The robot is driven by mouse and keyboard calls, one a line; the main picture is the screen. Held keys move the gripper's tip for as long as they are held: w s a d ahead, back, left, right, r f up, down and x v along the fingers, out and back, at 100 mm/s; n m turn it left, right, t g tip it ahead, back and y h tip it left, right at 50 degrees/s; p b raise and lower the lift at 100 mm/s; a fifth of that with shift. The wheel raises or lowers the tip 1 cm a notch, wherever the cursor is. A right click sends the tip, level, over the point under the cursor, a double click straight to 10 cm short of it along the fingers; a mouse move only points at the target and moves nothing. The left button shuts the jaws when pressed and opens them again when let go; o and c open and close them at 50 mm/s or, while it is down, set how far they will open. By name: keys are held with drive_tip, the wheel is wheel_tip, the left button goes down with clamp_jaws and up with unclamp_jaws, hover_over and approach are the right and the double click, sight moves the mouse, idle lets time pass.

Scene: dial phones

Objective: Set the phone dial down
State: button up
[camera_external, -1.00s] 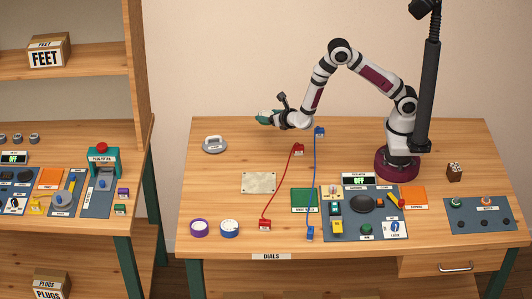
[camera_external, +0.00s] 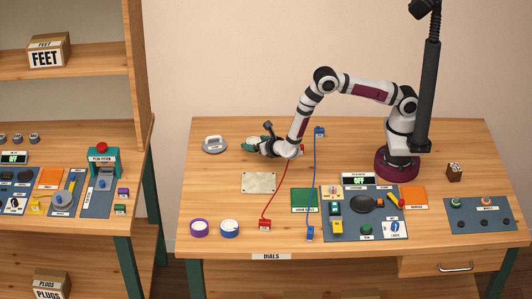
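A phone dial (camera_external: 252,141), with a green rim and a pale face, is at the end of my gripper (camera_external: 257,145). My gripper appears shut on it, though the fingers are small and partly hidden. The dial is low over the back left of the table; I cannot tell whether it touches the wood. Other dials are a grey one (camera_external: 214,144) to its left, and a purple one (camera_external: 199,228) and a blue one (camera_external: 229,228) at the front left, near the DIALS label (camera_external: 271,256).
A pale square plate (camera_external: 258,182) lies in front of the gripper. Red (camera_external: 278,189) and blue (camera_external: 315,185) cables run across the table to the right. A panel (camera_external: 364,214) with several parts sits at the front. Wood around the grey dial is clear.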

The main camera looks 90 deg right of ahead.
drive_tip(key=shift+o, duration=0.5)
drive_tip(key=shift+s+a+r, duration=0.1)
drive_tip(key=shift+a+r, duration=0.1)
drive_tip(key=shift+r, duration=0.1)
drive_tip(key=v, duration=1.1)
drive_tip(key=s+d+r+m+g+y, duration=0.1)
drive_tip(key=s+d+r+m+g, duration=0.25)
drive_tip(key=s+r+m, duration=0.4)
drive_tip(key=s+d+r+m+g+y, duration=0.1)
drive_tip(key=s+d+r+m+g, duration=0.3)
drive_tip(key=s+m, duration=0.55)
drive_tip(key=s+a+r+m+y, duration=0.2)
drive_tip(key=s+a+m+y, duration=0.3)
drive_tip(key=s+a+m, duration=0.1)
drive_tip(key=s+a+r+m+y, duration=0.2)
drive_tip(key=s+a+m+y, duration=0.3)
drive_tip(key=s+a+m, duration=0.2)
drive_tip(key=shift+s+r, duration=0.3)
drive_tip(key=shift+s, duration=0.45)
